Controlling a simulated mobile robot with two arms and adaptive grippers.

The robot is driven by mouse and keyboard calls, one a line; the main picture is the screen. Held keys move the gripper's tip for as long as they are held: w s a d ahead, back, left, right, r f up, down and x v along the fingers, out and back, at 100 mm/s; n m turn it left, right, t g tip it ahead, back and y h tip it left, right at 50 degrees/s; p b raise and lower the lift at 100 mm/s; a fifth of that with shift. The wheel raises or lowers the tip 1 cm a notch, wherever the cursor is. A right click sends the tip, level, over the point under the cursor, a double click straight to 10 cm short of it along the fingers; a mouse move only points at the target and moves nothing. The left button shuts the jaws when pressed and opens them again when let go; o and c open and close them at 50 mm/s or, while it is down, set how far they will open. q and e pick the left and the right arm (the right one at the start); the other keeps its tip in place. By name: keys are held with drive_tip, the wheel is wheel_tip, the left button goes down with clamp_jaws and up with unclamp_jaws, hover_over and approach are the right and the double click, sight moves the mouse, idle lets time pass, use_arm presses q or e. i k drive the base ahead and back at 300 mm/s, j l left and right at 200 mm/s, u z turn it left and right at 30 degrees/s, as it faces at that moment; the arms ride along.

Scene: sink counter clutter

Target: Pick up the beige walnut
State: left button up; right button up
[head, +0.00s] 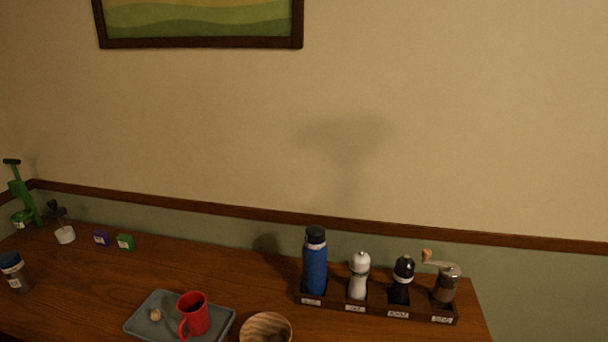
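A small beige walnut (155,314) lies on a grey tray (141,322) at the bottom of the head view, left of centre. A red mug (196,316) stands on the same tray, just right of the walnut, with its handle toward the lower left. A small gap shows between walnut and mug. Neither of my grippers is in the head view.
A wooden bowl (266,325) is right of the tray, cut off below. A rack (376,307) holds a blue bottle (315,264) and several grinders. Bare wood lies behind the tray.

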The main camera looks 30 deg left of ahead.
sight(156, 314)
drive_tip(key=u, duration=2.1)
drive_tip(key=i+j+z, duration=0.2)
drive_tip(key=j, duration=0.15)
drive_tip(key=i+j+z, duration=0.2)
drive_tip(key=j, duration=0.2)
drive_tip(key=k, duration=0.05)
